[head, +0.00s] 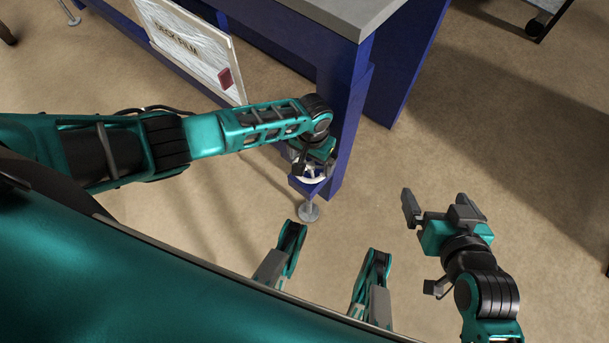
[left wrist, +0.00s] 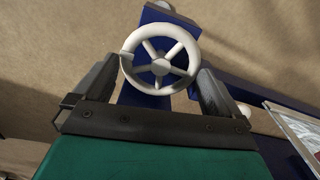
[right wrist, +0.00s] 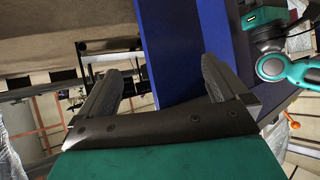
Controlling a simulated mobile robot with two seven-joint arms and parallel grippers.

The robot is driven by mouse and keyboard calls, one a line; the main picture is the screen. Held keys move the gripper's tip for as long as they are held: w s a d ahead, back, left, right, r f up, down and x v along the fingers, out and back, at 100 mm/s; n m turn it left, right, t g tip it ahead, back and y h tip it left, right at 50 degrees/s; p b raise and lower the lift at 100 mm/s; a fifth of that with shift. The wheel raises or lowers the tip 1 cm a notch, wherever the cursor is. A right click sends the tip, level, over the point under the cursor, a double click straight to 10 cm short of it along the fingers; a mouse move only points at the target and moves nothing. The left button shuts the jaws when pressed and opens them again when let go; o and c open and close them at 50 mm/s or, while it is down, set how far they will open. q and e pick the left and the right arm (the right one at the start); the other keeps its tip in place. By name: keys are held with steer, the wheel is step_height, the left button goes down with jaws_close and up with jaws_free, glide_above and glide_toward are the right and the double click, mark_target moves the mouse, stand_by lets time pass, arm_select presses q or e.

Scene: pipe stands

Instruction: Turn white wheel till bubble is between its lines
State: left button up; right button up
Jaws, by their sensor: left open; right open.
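The white wheel (left wrist: 160,62) has several spokes around a hub and sits by a blue part low on the bench frame. In the left wrist view my left gripper (left wrist: 158,74) is open, with one finger on either side of the wheel; I cannot tell whether they touch it. In the head view my left gripper (head: 313,162) covers most of the wheel, and only a pale piece of its rim (head: 312,179) shows. My right gripper (head: 436,203) is open and empty, out over the floor to the right. No bubble or lines are visible in any view.
A blue leg (head: 345,120) carries the grey benchtop (head: 350,12) beside my left gripper. A round metal foot (head: 309,212) stands on the floor below the wheel. A framed board (head: 188,50) leans at the bench's left. Floor around my right gripper is clear.

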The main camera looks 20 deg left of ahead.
arm_select(q)
steer(key=shift+a, duration=0.15)
steer(key=shift+r+p, duration=0.2)
steer(key=shift+p, duration=0.1)
step_height(320, 180, up, 5)
steer(key=p, duration=0.5)
steer(key=shift+r+p, duration=0.4)
steer(key=shift+p, duration=0.05)
steer(key=shift+f, duration=0.15)
arm_select(e)
steer(key=r, duration=0.3)
steer(key=d+r, duration=0.1)
steer(key=shift+s+r, duration=0.25)
arm_select(q)
step_height(320, 180, up, 9)
steer(key=p, duration=0.5)
glide_above(311, 165)
step_height(311, 165, up, 4)
steer(key=shift+a+p, duration=0.1)
steer(key=shift+p, duration=0.3)
arm_select(e)
steer(key=r, duration=0.2)
steer(key=d+r, duration=0.1)
steer(key=r, duration=0.1)
steer(key=shift+r, duration=0.4)
